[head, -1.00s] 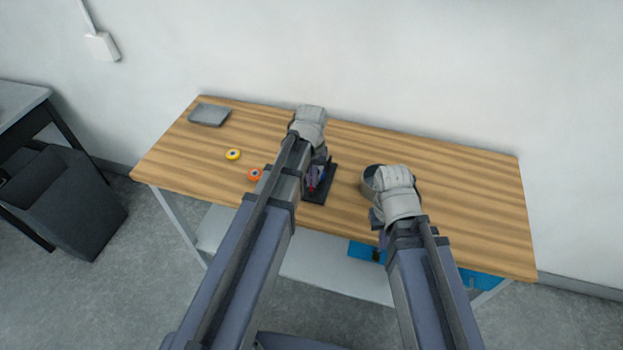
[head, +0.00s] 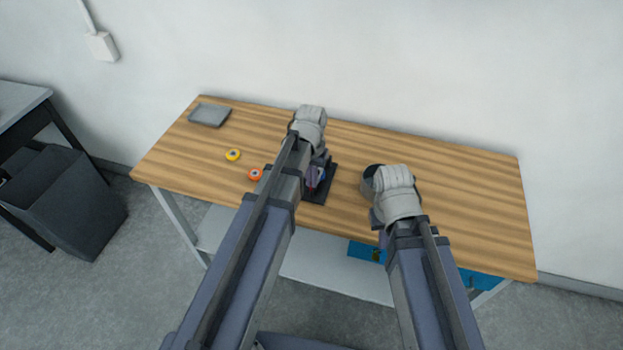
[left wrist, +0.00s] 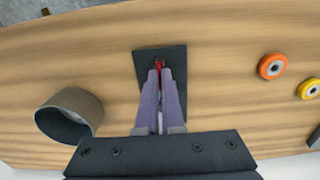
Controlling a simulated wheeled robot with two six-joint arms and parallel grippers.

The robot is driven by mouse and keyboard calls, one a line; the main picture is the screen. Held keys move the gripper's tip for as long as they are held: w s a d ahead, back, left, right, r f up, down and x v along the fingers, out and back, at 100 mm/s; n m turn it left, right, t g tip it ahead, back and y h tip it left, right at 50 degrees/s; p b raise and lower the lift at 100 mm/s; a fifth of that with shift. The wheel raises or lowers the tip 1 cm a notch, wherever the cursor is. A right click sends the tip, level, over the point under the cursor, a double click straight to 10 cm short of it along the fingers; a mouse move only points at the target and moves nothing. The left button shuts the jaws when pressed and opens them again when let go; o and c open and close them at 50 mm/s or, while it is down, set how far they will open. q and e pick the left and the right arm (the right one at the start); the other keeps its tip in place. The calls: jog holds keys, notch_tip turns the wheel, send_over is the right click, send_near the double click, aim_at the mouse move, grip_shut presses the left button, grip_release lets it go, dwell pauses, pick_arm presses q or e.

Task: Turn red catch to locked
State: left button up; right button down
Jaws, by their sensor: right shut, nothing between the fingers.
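The red catch (left wrist: 160,64) shows as a small red piece on a dark base plate (left wrist: 176,58). The plate also shows in the head view (head: 329,185), partly behind my left arm. My left gripper (left wrist: 160,76) points down at the plate, its fingertips nearly together with the catch between them. In the head view my left gripper (head: 316,177) is over the plate's left part and hides most of the catch; how far the catch is turned cannot be made out. My right gripper (head: 377,220) is shut and empty near the table's front edge, mostly hidden by its wrist.
A grey ring or roll (head: 368,184) stands right of the plate, beside my right wrist; it also shows in the left wrist view (left wrist: 85,101). An orange roll (head: 255,174), a yellow roll (head: 233,155) and a grey tray (head: 210,115) lie left. The table's right side is clear.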

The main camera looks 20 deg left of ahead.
pick_arm(q)
jog(key=o, duration=0.4)
jog(key=shift+r, duration=0.15)
notch_tip(320, 180, up, 8)
jog(key=p, duration=0.8)
jog(key=shift+f, duration=0.2)
jog(key=s+d+f+m+b, duration=0.1)
jog(key=s+d, duration=0.2)
jog(key=s, duration=0.1)
jog(key=s+d+f+m+b, duration=0.1)
jog(key=s+d+f+b, duration=0.1)
jog(key=s+d, duration=0.2)
jog(key=s+d+f+m+y+b, duration=0.1)
jog(key=s+d+b, duration=0.1)
jog(key=s, duration=0.4)
jog(key=shift+s+d+f, duration=0.25)
jog(key=shift+d+f, duration=0.1)
jog(key=shift+d, duration=0.35)
